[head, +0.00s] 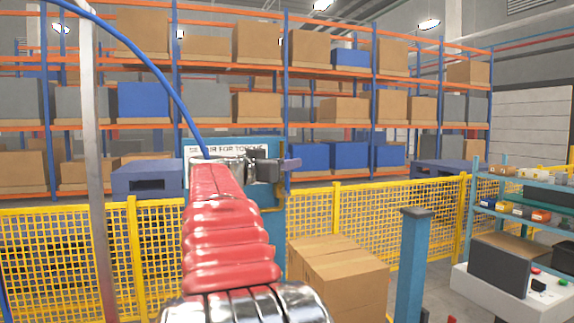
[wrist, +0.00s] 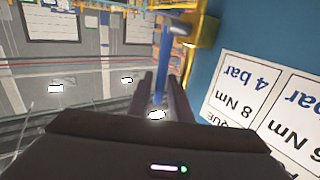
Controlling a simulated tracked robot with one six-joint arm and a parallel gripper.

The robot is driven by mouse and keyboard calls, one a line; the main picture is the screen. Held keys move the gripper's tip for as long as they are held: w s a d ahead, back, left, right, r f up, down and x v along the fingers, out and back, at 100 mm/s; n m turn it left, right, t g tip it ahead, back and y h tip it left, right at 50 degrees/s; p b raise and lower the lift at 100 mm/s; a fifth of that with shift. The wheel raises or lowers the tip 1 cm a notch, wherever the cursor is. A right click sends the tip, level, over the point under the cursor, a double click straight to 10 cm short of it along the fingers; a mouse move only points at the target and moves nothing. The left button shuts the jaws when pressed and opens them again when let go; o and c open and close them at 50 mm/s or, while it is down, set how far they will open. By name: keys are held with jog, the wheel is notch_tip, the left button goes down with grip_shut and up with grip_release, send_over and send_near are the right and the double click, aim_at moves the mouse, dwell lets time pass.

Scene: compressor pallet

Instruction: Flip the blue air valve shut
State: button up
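The blue air valve shows in the wrist view as a brass body (wrist: 204,30) on the blue panel (wrist: 236,28), with a straight blue handle (wrist: 162,62) beside it. My gripper (wrist: 160,76) is open, its two dark fingers on either side of the handle. Narrow gaps seem to show between handle and fingers; contact cannot be told. In the head view my gripper (head: 275,164) is in front of the blue panel (head: 262,145), and a bluish bar (head: 291,164), likely the handle, sticks out to its right.
A partly covered sign (head: 200,152) tops the panel; printed labels (wrist: 245,90) lie close by my gripper. A yellow mesh fence (head: 380,215), cardboard boxes (head: 340,275), a blue post (head: 412,260) and a shelf (head: 520,210) stand around. A blue hose (head: 165,80) runs down to my arm.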

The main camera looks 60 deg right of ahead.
jog(key=shift+c, duration=0.6)
grip_shut()
jog(key=shift+d, duration=0.15)
